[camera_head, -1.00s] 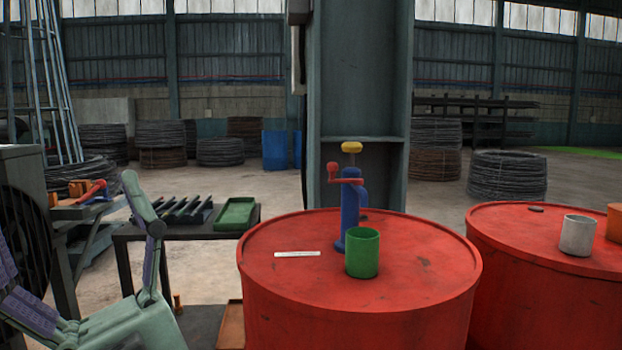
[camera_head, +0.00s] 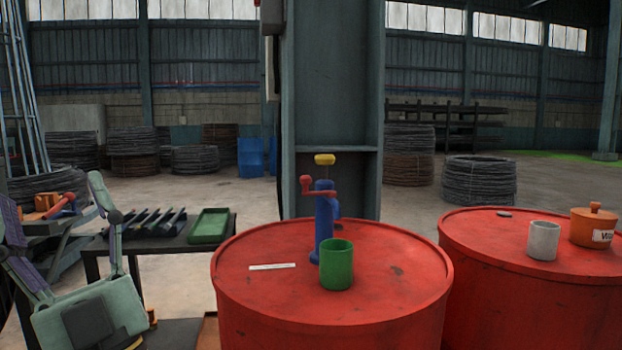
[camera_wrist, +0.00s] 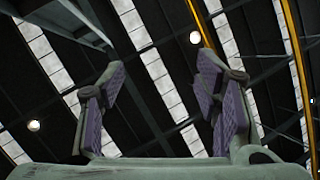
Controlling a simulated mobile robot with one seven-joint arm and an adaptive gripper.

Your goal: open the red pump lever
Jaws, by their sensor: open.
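The red pump lever (camera_head: 319,194) is a crank-like bar with a round red knob at its left end. It sits across the upper part of a blue pump body (camera_head: 324,228), below a yellow knob (camera_head: 325,159). The pump stands upright on a red drum (camera_head: 400,262). My gripper (camera_head: 52,205) is at the far left of the head view, well apart from the lever, open and empty with fingers pointing up. In the wrist view, my gripper (camera_wrist: 160,70) shows spread fingers with purple pads against the roof; no lever is visible there.
A green cup (camera_head: 337,266) stands just in front of the pump, and a flat pale strip (camera_head: 272,266) lies left of it. A second drum (camera_head: 540,280) holds a grey cup (camera_head: 543,241) and orange pot (camera_head: 593,226). A dark bench with a green tray (camera_head: 209,226) stands behind my gripper.

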